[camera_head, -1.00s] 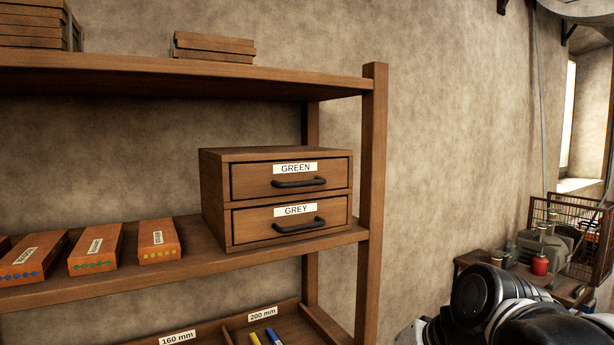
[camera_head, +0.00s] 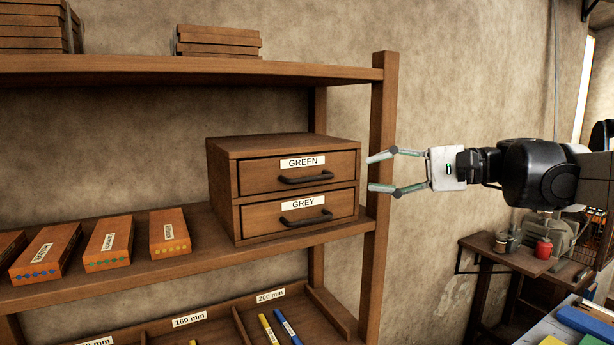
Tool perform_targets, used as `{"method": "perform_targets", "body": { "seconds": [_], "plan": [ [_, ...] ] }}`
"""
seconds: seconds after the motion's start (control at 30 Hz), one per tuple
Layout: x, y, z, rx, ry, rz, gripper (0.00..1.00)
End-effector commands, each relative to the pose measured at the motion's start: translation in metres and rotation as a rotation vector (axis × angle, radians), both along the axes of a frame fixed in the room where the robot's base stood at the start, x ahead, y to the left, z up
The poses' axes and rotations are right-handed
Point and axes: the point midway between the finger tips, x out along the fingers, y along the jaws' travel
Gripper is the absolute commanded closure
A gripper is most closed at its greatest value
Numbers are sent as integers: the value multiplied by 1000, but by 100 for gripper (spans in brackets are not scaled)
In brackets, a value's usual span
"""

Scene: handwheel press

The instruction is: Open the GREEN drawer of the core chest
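The wooden core chest (camera_head: 222,190) stands on the middle shelf, left of the right post. Its upper drawer, labelled GREEN (camera_head: 254,178), is shut and has a dark bar handle (camera_head: 306,178). The lower drawer, labelled GREY (camera_head: 259,218), is also shut, with the same kind of handle (camera_head: 307,219). My gripper (camera_head: 381,173) is open and empty, its two fingers spread one above the other and pointing left. In the picture it is right of the chest, with its fingertips overlapping the shelf post. Its distance from the post is hard to tell.
The shelf's right post (camera_head: 380,130) rises beside the chest. Several orange boxes (camera_head: 108,245) lie left of the chest. A tray (camera_head: 235,325) with blue and yellow sticks is below. A side table (camera_head: 500,258) with a red can (camera_head: 543,249) stands at right.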

Motion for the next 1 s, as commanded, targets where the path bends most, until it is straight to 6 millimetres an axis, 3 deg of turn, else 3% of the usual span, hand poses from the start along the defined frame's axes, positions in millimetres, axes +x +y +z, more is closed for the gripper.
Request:
{"method": "perform_targets", "body": {
  "seconds": [0.6,0.8,1.0],
  "plan": [
    [30,101,-15,-3,0,3,72],
    [36,118,-19,-4,0,1,72],
    [37,123,-20,-3,1,-1,72]
  ]
}}
